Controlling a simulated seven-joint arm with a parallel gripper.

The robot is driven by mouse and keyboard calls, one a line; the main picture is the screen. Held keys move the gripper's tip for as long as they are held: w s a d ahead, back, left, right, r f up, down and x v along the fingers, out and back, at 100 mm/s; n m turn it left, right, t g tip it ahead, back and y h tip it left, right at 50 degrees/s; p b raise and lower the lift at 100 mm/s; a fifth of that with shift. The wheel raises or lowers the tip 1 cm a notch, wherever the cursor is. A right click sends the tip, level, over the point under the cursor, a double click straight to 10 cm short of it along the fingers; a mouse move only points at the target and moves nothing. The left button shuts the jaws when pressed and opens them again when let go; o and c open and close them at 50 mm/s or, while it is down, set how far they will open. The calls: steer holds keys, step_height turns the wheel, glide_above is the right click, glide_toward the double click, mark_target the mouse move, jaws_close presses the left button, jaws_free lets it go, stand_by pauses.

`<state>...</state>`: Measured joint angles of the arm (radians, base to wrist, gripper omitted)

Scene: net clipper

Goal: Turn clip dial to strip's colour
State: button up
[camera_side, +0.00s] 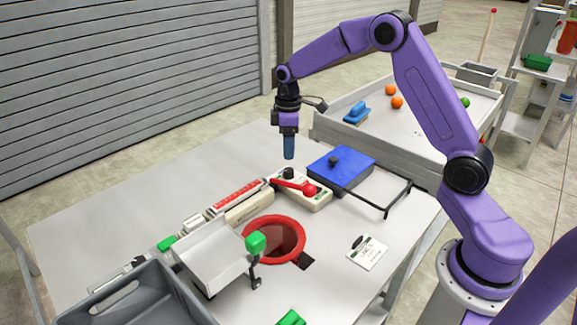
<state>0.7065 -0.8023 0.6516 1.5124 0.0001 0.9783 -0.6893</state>
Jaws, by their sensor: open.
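My gripper (289,157) points straight down with blue fingers. It is above a small black knob (289,173), with a slight gap seeming to lie between them. The knob, which looks like the dial, sits on a cream box (318,203) that also carries a red lever with a red ball (310,190). The knob's setting is too small to read. A red strip with white marks (236,196) lies along a cream block left of the box. I cannot tell whether this is the strip meant. My gripper is open and appears empty.
A blue box with a black knob (341,168) and a black bar frame (385,208) stand to the right. A red ring (303,237), a white tray (212,258) with a green knob (256,243) and a grey bin (135,300) are nearer. The table's back left is clear.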

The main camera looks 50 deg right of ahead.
mark_target(288, 170)
step_height(288, 170, down, 8)
steer(key=shift+r, duration=0.25)
steer(key=c, duration=1)
